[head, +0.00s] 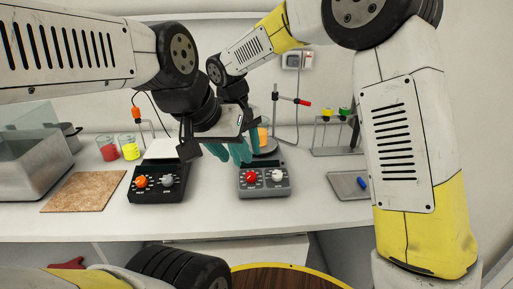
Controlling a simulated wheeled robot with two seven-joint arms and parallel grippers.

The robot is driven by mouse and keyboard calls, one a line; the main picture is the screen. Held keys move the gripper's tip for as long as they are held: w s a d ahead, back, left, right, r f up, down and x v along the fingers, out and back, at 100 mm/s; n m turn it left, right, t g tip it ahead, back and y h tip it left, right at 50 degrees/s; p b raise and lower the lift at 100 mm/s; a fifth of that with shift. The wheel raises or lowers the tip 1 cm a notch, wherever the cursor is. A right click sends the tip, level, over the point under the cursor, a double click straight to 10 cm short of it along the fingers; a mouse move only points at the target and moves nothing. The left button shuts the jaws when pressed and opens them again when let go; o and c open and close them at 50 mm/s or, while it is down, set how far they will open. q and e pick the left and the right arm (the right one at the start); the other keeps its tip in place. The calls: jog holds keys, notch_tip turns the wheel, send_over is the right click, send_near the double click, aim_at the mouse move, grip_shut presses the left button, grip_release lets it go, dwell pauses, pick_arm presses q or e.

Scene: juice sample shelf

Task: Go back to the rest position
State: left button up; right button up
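My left gripper (217,140) hangs over the bench between the two hotplate stirrers, with its black fingers apart at the two sides of its palm. Nothing is clearly held between them. My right arm comes in from the upper right, and its wrist shows just behind the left gripper. The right gripper's fingers are mostly hidden there. Teal pieces (239,152) show below and behind the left gripper; I cannot tell what they belong to. A black stirrer (158,184) stands at left and a grey stirrer (264,181) at right.
Beakers of red liquid (108,152) and yellow liquid (130,151) stand behind a cork board (84,192). A rack (336,149) and a grey tray (348,187) with a blue item are at right.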

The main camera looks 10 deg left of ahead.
jog(key=s+d+r+m+y, duration=0.1)
jog(key=s+d+r, duration=0.15)
jog(key=d, duration=0.35)
jog(key=s+d+r+m+t+y, duration=0.1)
jog(key=d+r+m, duration=0.1)
jog(key=d+r, duration=0.35)
jog(key=s+d+r+m, duration=0.1)
jog(key=s+d+r, duration=0.1)
jog(key=d, duration=0.6)
jog(key=s+d+m+t+y, duration=0.1)
jog(key=s+d+m+t, duration=0.2)
jog(key=s+d, duration=0.7)
jog(key=shift+s+d+r+m+t+y, duration=0.2)
jog(key=shift+s+d+m+t+y, duration=0.15)
jog(key=shift+s+m, duration=0.55)
